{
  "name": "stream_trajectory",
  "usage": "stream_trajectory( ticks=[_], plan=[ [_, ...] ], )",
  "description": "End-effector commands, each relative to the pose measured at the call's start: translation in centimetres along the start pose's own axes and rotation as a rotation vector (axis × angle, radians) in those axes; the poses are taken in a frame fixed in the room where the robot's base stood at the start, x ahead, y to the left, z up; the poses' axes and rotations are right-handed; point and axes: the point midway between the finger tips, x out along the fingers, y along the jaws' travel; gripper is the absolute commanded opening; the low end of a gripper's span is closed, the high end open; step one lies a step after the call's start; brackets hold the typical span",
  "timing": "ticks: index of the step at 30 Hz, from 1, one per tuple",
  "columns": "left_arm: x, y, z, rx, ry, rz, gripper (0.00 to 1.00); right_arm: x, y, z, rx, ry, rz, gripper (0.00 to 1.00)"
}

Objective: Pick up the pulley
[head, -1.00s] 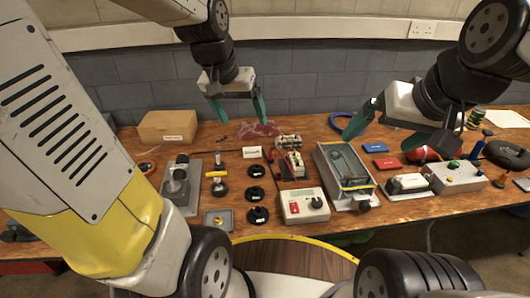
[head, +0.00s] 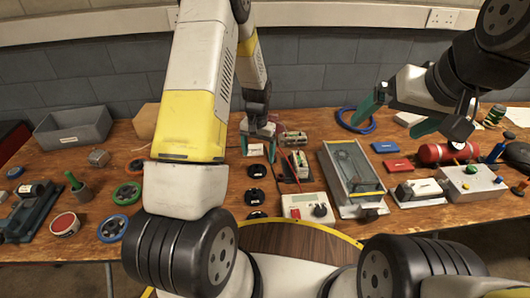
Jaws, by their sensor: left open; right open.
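No part is clearly labelled as a pulley, so I cannot tell which one it is. Round candidates are a green-rimmed wheel (head: 127,194) and a blue-rimmed wheel (head: 113,228) at the left, and black discs (head: 256,171) in a column mid-table. My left gripper (head: 258,143) is open, pointing down above the table just behind the black discs, with nothing visible between its fingers. My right gripper (head: 398,117) is open and empty above the back right of the table. My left arm hides part of the table left of the discs.
A grey bin (head: 73,129) and cardboard box (head: 145,121) stand at the back left. A blue ring (head: 356,121) lies at the back.

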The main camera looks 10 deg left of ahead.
Motion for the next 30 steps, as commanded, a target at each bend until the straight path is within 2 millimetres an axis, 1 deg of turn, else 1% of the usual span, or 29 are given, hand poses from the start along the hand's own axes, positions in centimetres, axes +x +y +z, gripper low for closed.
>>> stream_trajectory(
  ticks=[5,9,12,15,21,23,24,26,30],
  plan=[
    [2.2,-0.1,0.3,-0.001,-0.003,0.000,0.82,0.0,0.0,0.0,0.000,0.000,0.000,1.00],
    [4.4,-0.3,0.6,0.000,-0.004,0.001,0.82,0.0,0.0,0.0,0.000,0.000,0.000,1.00],
    [5.5,-0.2,0.5,0.000,-0.001,0.001,0.82,0.0,0.0,0.0,0.000,0.000,0.000,1.00],
    [6.0,-0.3,0.5,0.000,0.000,0.000,0.82,0.0,0.0,0.0,0.000,0.000,0.000,1.00],
    [6.0,-0.3,0.4,-0.001,0.001,0.000,0.82,0.0,0.0,0.0,0.000,0.000,0.000,1.00],
    [6.0,-0.3,0.4,-0.001,0.001,0.000,0.72,0.0,0.0,0.0,0.000,0.000,0.000,1.00],
    [6.0,-0.2,0.4,-0.001,0.001,0.000,0.65,0.0,0.0,0.0,0.000,0.000,0.000,1.00],
    [5.9,-0.2,0.5,-0.001,0.001,0.001,0.53,0.0,0.0,0.0,0.000,0.000,0.000,1.00],
    [5.9,-0.2,0.5,0.000,0.001,0.001,0.25,0.0,0.0,0.0,0.000,0.000,0.000,1.00]
  ],
)
